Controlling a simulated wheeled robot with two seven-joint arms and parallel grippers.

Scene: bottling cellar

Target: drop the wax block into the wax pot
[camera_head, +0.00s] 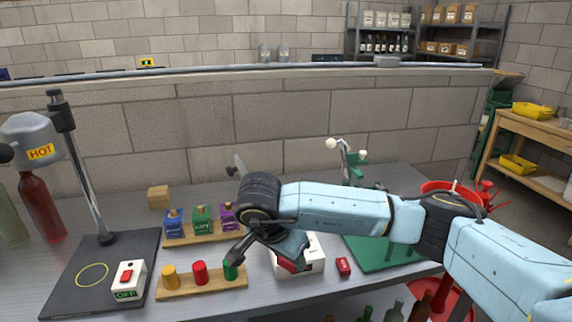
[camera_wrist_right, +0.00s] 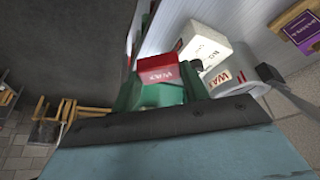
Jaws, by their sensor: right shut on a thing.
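In the right wrist view the red wax block (camera_wrist_right: 160,72), with white WAX lettering upside down, sits at the jaws of my right gripper (camera_wrist_right: 160,92), between dark green shapes. In the head view my right gripper (camera_head: 286,250) points down over a white box (camera_head: 313,262); its fingertips and grip are hard to make out. The grey wax pot (camera_wrist_right: 238,82), marked WAX, stands beside the white box in the wrist view, to the right of the block. Its handle runs right. In the head view my arm hides most of the pot. My left gripper is out of view.

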